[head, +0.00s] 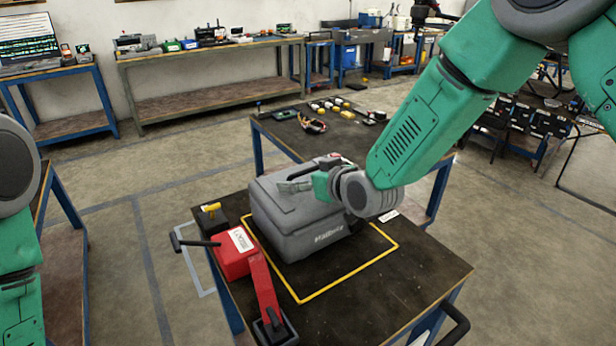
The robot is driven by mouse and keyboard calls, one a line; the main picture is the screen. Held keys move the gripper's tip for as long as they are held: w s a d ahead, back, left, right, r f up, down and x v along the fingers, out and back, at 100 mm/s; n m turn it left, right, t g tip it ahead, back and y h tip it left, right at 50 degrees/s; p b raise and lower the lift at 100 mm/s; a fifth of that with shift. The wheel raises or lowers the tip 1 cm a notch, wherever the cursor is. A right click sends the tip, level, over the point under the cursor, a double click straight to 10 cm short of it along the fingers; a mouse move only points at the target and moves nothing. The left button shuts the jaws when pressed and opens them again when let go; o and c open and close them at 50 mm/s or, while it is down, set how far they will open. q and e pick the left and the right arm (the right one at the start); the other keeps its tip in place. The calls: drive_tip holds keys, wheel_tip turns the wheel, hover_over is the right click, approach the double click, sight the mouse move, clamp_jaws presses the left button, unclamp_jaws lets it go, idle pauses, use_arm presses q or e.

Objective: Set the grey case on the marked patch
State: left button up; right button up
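The grey case (297,225) stands upright on the dark-topped table (350,310). It is over the back part of the patch (345,281), a yellow outline on the table top. The case's front leaves a dark strip of the patch bare; its far side is hidden. I cannot tell whether its base fully touches the table. My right gripper (328,172) comes from the upper right and is at the handle on top of the case. My own wrist hides much of the fingers, so their closure does not show. My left arm is at the left edge; its gripper is out of view.
A red box (236,254) with a black bar and a red upright part (264,288) stand at the table's left edge, close to the case. A small black block with a yellow top (212,217) is behind them. Another table (335,140) with small parts stands beyond. The table's right front is clear.

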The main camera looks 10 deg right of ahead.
drive_tip(key=shift+s+d, duration=0.15)
drive_tip(key=v, duration=1.1)
drive_tip(key=shift+s+b, duration=0.25)
drive_tip(key=shift+b, duration=0.2)
drive_tip(key=shift+d+r, duration=0.1)
